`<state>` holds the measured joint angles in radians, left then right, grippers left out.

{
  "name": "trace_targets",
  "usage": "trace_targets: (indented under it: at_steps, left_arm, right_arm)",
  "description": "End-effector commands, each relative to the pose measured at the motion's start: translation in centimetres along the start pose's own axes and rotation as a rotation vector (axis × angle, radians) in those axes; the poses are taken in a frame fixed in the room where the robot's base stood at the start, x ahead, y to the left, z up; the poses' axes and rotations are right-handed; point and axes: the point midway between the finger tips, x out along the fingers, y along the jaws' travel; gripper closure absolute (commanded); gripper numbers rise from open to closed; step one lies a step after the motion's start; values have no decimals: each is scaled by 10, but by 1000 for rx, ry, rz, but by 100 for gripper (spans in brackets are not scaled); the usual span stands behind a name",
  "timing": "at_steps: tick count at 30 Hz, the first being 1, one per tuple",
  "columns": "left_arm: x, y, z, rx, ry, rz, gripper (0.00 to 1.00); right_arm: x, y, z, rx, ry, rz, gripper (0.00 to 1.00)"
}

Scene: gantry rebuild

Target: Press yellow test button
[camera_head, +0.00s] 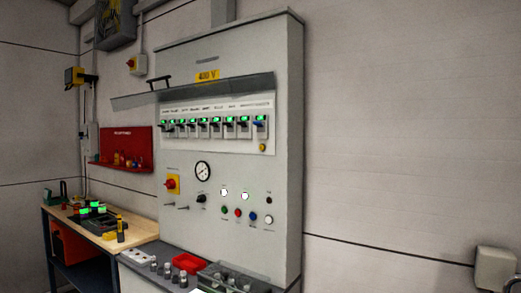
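A small round yellow button (263,148) is on the white breaker panel (225,143), just below the rightmost breaker with a blue lever (260,126). Any lettering beside the button is too small to read. The panel is set in a tall grey electrical cabinet (240,185) in the middle of the view. Neither of my grippers is in view.
A grey flap (225,88) juts out above the breaker row. Below are a red-on-yellow rotary switch (172,184), a gauge (203,171) and several coloured buttons. A workbench (140,226) stands at the left. The wall right of the cabinet is mostly bare.

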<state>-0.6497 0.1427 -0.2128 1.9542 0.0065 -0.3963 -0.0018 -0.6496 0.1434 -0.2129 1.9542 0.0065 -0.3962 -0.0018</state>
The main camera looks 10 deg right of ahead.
Motion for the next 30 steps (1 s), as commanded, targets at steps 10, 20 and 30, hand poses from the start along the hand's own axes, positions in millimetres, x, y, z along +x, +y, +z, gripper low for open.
trace_targets:
  at_steps: [10,20,30]
  left_arm:
    - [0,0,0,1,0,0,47]
    - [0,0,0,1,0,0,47]
    - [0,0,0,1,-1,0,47]
  right_arm:
    - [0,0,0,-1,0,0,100]
    - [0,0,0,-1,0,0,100]
    - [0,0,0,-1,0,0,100]
